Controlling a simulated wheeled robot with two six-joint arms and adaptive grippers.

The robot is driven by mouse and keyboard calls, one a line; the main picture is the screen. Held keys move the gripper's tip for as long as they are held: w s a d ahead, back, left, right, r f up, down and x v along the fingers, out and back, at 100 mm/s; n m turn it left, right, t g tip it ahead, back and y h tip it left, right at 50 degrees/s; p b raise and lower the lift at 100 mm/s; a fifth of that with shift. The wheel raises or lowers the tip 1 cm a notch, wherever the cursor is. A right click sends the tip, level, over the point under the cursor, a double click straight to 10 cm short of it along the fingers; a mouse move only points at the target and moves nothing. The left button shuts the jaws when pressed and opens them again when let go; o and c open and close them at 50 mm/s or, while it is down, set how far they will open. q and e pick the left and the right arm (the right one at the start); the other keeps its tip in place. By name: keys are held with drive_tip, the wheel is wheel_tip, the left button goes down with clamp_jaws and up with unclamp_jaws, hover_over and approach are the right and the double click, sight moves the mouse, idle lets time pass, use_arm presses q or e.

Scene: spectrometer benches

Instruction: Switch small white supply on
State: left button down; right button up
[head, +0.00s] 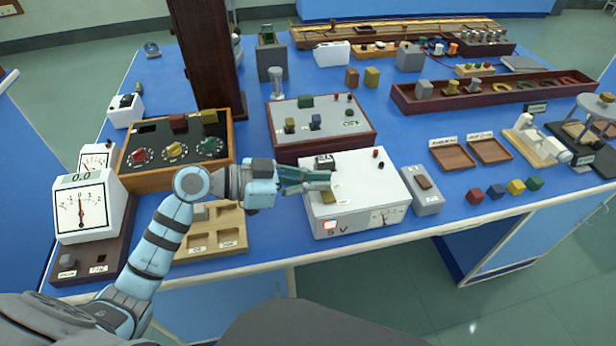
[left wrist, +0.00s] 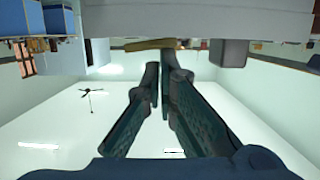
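A white supply box marked "5 V" (head: 378,187) stands near the front edge of the blue bench. In the left wrist view the fingers (left wrist: 164,72) converge near a brass-coloured strip (left wrist: 150,44). Contact cannot be told. My right gripper is not in view.
A grey switch box (head: 423,190) stands close to the supply's right. A wooden tray (head: 212,243) lies under my left arm, with a meter (head: 88,207) farther left. A grey-topped panel box (head: 320,125) stands behind. Small coloured blocks (head: 496,191) lie at the front right.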

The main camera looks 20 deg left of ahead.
use_arm(q)
drive_tip(key=r+p, duration=0.2)
drive_tip(key=r, duration=0.1)
drive_tip(key=r+p, duration=0.1)
drive_tip(key=shift+w+a+r, duration=0.2)
drive_tip(key=shift+w+r, duration=0.05)
drive_tip(key=shift+r, duration=0.1)
drive_tip(key=b+v, duration=0.1)
drive_tip(key=v, duration=0.8)
drive_tip(key=shift+a+f, duration=0.3)
drive_tip(key=shift+a, duration=0.15)
drive_tip(key=shift+s, duration=0.15)
